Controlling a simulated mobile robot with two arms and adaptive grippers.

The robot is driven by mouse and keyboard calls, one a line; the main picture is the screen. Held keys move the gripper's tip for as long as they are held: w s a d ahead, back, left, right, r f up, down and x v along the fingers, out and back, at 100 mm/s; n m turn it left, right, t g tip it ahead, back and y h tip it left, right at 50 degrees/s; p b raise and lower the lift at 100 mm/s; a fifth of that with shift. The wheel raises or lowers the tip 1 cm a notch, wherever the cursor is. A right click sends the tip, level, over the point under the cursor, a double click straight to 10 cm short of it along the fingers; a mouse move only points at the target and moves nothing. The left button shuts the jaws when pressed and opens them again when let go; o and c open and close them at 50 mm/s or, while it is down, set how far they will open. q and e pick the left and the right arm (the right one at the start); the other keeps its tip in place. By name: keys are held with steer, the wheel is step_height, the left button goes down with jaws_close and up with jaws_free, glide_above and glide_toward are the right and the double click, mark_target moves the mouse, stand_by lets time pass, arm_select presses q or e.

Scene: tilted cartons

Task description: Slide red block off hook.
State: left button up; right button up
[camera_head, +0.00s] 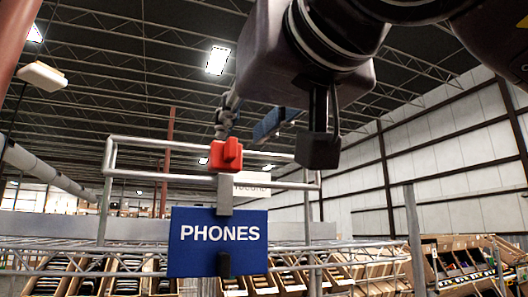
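The red block (226,155) is in the middle of the head view, just above the blue PHONES sign. It sits at the top of a grey upright piece (225,195), which seems to be part of the hook; the hook's exact shape is hidden. My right arm comes in from the top right. Its gripper (224,127) appears as small grey finger parts just above the block. I cannot tell whether the fingers touch the block or how far apart they are. My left gripper is not in view.
The blue PHONES sign (218,243) hangs below the block. Grey rails (140,142) frame the space behind it, with a white sign (252,185) partly hidden. Tilted cartons (95,279) line the lower edge. The space left of the block looks open.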

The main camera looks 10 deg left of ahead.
mark_target(234, 139)
steer(key=shift+p+x, duration=0.65)
steer(key=shift+x, duration=1.75)
steer(key=shift+c, duration=0.5)
jaws_close()
